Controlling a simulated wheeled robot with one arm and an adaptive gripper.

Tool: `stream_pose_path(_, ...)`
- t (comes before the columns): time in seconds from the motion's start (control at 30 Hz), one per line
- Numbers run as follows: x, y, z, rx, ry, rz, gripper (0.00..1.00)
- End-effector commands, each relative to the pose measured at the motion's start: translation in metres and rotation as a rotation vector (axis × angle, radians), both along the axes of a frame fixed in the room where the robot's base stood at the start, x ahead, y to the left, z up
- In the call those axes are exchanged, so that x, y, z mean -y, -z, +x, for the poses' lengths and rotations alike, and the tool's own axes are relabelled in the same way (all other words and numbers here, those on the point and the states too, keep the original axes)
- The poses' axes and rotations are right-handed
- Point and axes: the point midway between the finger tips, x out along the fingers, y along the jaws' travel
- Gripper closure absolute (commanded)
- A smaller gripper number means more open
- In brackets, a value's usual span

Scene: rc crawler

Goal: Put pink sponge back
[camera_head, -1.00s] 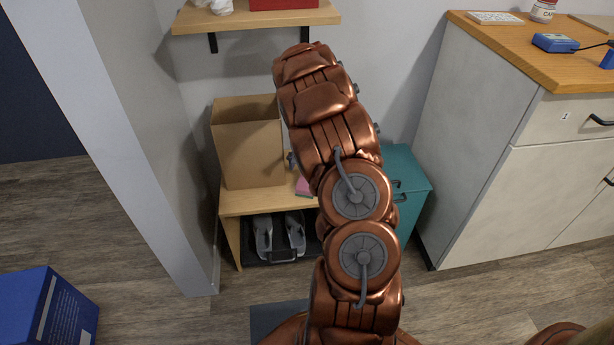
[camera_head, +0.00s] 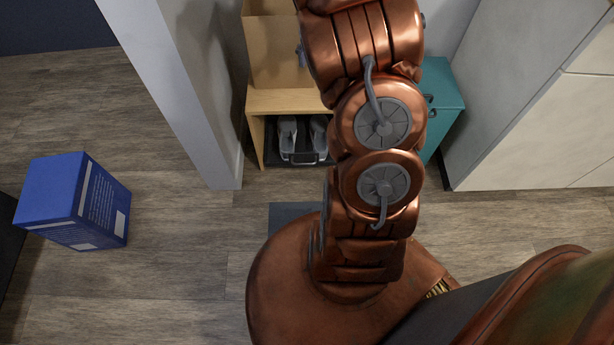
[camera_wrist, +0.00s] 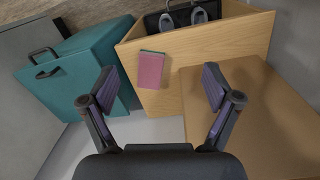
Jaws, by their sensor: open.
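The pink sponge (camera_wrist: 151,71), with a thin green layer along one edge, lies on the light wooden bench in the wrist view. It is close to the bench edge facing the teal cabinet. My gripper (camera_wrist: 158,76) is open and empty. In the wrist view its two dark fingers are spread to the left and right of the sponge; I cannot tell how far above it they are. In the head view the sponge and my gripper are not visible; my arm covers that area or runs out of the frame.
The wooden bench (camera_head: 283,101) holds a cardboard box (camera_head: 277,52), also in the wrist view (camera_wrist: 250,110). Grey shoes (camera_head: 288,135) sit on a black tray below. The teal cabinet (camera_head: 440,95) stands right of the bench. A blue box (camera_head: 75,200) is on the floor at left.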

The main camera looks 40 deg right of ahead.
Motion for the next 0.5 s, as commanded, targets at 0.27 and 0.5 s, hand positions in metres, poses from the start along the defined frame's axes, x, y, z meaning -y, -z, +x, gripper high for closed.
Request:
stream_pose_path(0.27,-0.093,-0.042,-0.049,-0.049,-0.179,0.037,0.11)
stream_pose_path(0.5,-0.165,-0.064,-0.106,-0.094,-0.360,0.081,0.11)
